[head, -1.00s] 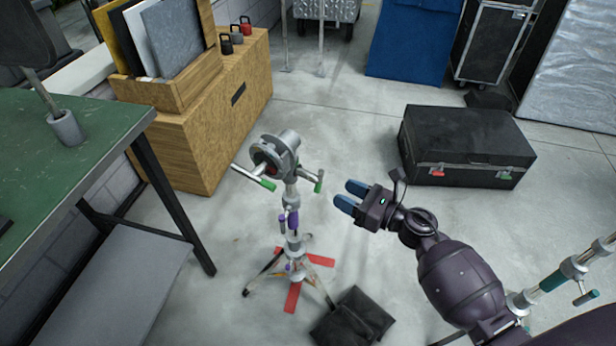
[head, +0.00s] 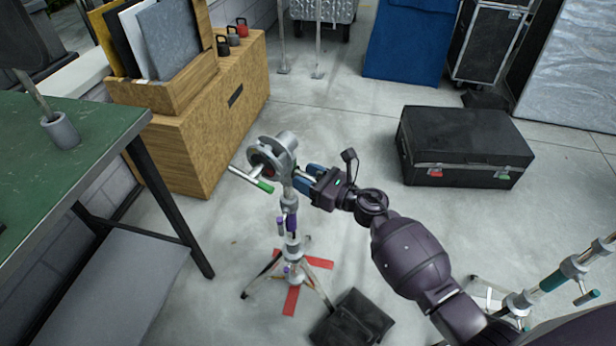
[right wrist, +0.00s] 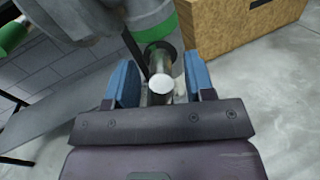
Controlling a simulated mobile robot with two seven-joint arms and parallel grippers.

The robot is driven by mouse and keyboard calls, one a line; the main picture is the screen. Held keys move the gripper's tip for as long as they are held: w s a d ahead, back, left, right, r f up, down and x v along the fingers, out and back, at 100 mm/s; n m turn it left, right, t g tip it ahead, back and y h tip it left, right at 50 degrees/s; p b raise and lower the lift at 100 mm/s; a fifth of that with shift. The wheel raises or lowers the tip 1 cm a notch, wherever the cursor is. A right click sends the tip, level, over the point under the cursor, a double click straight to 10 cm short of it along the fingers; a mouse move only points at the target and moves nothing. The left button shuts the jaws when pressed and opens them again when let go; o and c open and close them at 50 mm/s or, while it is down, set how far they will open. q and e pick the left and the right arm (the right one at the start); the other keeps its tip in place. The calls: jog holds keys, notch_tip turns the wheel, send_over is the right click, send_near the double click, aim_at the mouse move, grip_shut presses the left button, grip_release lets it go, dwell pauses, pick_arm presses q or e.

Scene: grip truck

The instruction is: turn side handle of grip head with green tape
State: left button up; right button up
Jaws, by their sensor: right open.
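The silver grip head (head: 283,145) sits on top of a stand (head: 292,225) with purple tape. The side handle is largely hidden behind my right gripper (head: 304,180) in the head view. In the right wrist view the side handle's metal end (right wrist: 161,84) shows with green tape (right wrist: 153,24) beyond it. My right gripper (right wrist: 161,88) is open, its blue fingers on either side of the handle, with gaps visible. My left gripper is not in view.
A green-topped table (head: 75,150) stands at the left. A wooden cabinet (head: 205,130) is behind the stand. A black case (head: 465,140) lies at the right, and a black sandbag (head: 352,320) is by the stand's base. Another stand (head: 550,283) is at the lower right.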

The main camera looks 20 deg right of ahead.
grip_shut()
